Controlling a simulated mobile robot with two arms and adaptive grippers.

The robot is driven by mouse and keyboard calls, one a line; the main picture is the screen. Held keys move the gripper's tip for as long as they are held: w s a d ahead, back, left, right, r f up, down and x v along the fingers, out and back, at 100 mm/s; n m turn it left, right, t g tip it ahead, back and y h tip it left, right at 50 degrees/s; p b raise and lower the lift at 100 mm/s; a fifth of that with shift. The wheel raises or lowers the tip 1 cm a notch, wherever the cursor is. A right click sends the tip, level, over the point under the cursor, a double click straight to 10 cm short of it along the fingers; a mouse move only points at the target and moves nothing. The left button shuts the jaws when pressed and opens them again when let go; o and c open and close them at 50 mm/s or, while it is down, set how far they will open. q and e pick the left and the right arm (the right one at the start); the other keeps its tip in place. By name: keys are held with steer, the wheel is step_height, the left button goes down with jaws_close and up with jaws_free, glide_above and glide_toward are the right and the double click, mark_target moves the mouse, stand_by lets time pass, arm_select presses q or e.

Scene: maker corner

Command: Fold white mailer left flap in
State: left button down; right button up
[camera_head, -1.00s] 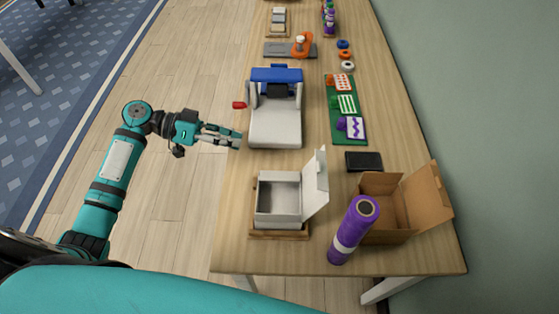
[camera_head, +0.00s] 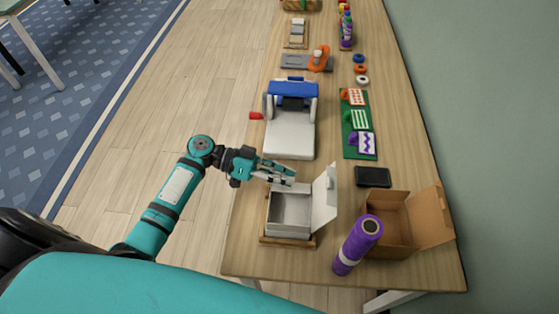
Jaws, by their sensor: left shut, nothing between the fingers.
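The white mailer (camera_head: 291,226) is an open white box on a wooden board (camera_head: 270,240) near the front of the table. Its inside looks grey and empty. A tall white flap (camera_head: 325,198) stands up on its right side. No raised flap shows on its left side. My left gripper (camera_head: 291,174) is shut and empty, over the back edge of the mailer; I cannot tell whether it touches. It may hide part of the back wall. My right gripper is not in view.
A purple roll (camera_head: 357,246) stands right of the mailer, before an open brown box (camera_head: 397,223). A black flat device (camera_head: 373,177) lies behind that box. A white and blue machine (camera_head: 290,136) stands behind the mailer. The table's left edge is close by.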

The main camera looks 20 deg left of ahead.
arm_select(q)
steer(key=shift+s+f, duration=0.15)
steer(key=shift+f, duration=0.15)
steer(key=shift+s+d+f+b, duration=0.1)
steer(key=shift+s+f+b, duration=0.05)
steer(key=shift+b, duration=0.3)
steer(key=shift+m, duration=0.3)
